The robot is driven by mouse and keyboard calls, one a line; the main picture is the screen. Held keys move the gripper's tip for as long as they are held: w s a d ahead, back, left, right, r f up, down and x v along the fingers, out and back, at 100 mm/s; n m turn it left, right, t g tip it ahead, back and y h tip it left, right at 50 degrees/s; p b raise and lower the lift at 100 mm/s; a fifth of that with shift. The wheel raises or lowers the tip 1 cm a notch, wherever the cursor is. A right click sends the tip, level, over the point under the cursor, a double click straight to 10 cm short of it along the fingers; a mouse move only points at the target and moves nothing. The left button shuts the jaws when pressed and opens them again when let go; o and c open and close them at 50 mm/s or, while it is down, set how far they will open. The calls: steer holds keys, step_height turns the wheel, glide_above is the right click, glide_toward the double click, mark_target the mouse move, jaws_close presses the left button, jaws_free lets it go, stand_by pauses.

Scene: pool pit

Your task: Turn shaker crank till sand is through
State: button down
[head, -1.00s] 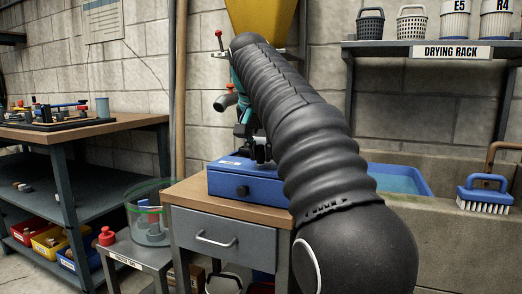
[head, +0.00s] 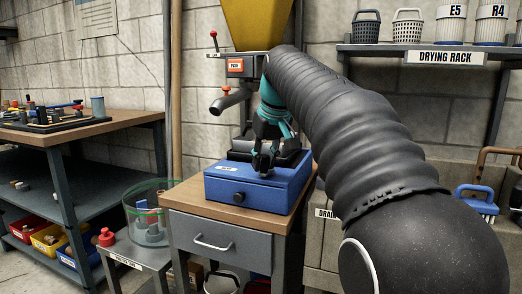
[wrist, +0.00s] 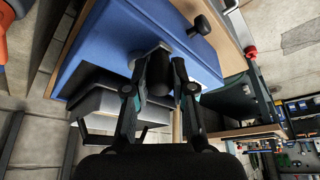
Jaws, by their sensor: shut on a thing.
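The shaker is a blue box (head: 250,190) with a round black knob (head: 240,198) on its front, standing on a wooden-topped cabinet. My gripper (head: 263,165) reaches down to its top from the right. In the wrist view my gripper (wrist: 158,92) is closed around a dark upright cylinder, which looks like the crank handle (wrist: 158,82). A light grey arm shows beside the handle, above the blue box (wrist: 125,40). My fingers hide part of the handle. No sand can be made out in either view.
A yellow hopper (head: 260,22) and a spout (head: 230,101) stand behind the box. A clear bin (head: 148,215) is on a low stand at left. A drying rack (head: 430,45) is at upper right. My arm covers much of the right side.

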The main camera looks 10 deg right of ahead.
steer(key=n+p, duration=0.1)
steer(key=n, duration=0.1)
steer(key=d+n+y+p, duration=0.1)
steer(key=p, duration=0.1)
steer(key=n+g+y+p, duration=0.1)
steer(key=n, duration=0.1)
steer(key=shift+s+d+r+n, duration=0.2)
steer(key=shift+s+d+n, duration=0.1)
steer(key=n+p, duration=0.2)
steer(key=shift+d+n+g+y, duration=0.3)
steer(key=shift+d+g+y, duration=0.05)
steer(key=shift+g+y, duration=0.05)
steer(key=shift+w+d+f+n+g+y+p, duration=0.2)
steer(key=shift+n+p, duration=0.25)
steer(key=shift+n, duration=0.3)
steer(key=shift+s+d+n+g+y+p, duration=0.1)
steer(key=shift+d+n+g+p, duration=0.2)
steer(key=shift+n, duration=0.45)
steer(key=c, duration=1)
jaws_free()
steer(key=shift+a, duration=0.1)
steer(key=v, duration=1.2)
steer(key=shift+w, duration=0.1)
